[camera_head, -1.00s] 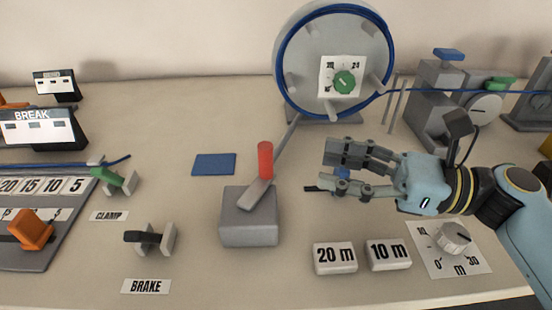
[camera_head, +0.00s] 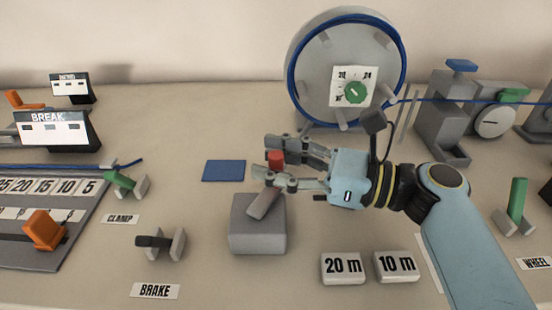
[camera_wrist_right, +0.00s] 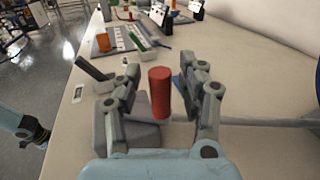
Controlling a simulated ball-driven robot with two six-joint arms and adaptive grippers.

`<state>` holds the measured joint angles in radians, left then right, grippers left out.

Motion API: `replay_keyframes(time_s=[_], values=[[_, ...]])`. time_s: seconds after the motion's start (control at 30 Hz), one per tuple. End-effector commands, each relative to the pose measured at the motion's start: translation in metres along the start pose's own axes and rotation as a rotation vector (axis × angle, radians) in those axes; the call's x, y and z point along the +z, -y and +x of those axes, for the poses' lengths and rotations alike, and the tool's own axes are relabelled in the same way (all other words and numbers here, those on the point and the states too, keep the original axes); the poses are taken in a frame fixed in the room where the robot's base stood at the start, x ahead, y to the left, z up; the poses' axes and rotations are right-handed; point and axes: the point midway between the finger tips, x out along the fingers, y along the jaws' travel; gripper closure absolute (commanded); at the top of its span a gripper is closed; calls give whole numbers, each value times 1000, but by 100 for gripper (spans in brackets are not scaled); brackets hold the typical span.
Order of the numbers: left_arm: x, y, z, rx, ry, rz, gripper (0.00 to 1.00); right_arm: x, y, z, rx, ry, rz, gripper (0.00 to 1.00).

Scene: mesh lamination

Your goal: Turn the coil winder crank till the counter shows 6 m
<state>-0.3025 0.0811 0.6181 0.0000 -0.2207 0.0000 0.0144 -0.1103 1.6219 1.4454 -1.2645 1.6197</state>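The coil winder crank has a red handle (camera_head: 275,160) on a grey arm (camera_head: 264,203) above a grey block (camera_head: 258,236). The handle stands upright. My right gripper (camera_head: 267,158) is open, with its fingers on either side of the handle. In the right wrist view, the red handle (camera_wrist_right: 160,92) stands between the parted fingertips (camera_wrist_right: 156,76), with a gap showing on both sides. Behind is the winder drum (camera_head: 312,75) with a blue rim and a green-knobbed dial (camera_head: 355,92). A round gauge (camera_head: 495,122) is at the right; its reading is too small to tell.
A blue pad (camera_head: 223,170) lies left of the crank. The brake lever (camera_head: 160,243) and green clamp lever (camera_head: 120,180) stand further left. The 20 m (camera_head: 343,268) and 10 m (camera_head: 396,266) blocks sit in front, below my right arm. A green wheel lever (camera_head: 517,200) is at right.

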Motion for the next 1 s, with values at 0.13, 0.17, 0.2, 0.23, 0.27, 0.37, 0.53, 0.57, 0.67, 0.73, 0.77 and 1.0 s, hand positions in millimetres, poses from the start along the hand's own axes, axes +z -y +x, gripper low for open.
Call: replay_keyframes(time_s=[0.13,0.17,0.2,0.23,0.27,0.37,0.53,0.57,0.67,0.73,0.77,1.0], values=[[0,-1,0,1,0,0,100,0,0,0,0,0,0,81],[0,-1,0,1,-1,0,100,0,0,0,0,0,0,85],[0,-1,0,1,-1,-1,100,0,0,0,0,0,0,90],[-1,-1,0,1,-1,-1,100,0,0,0,0,0,0,94],[-1,-1,0,1,-1,-1,100,0,0,0,0,0,0,98],[-2,-1,0,2,-2,-1,100,0,0,0,0,0,0,100],[-3,-1,0,2,-5,-1,100,0,0,0,0,0,0,100],[-3,-1,0,2,-5,-1,100,0,0,0,0,0,0,100],[-4,-1,0,2,-6,-1,100,0,0,0,0,0,0,100],[-4,-1,0,2,-6,-1,100,0,0,0,0,0,0,100],[-4,-1,0,2,-6,-1,100,0,0,0,0,0,0,100],[-4,-1,0,2,-7,-1,100,0,1,0,-2,0,-1,100]])
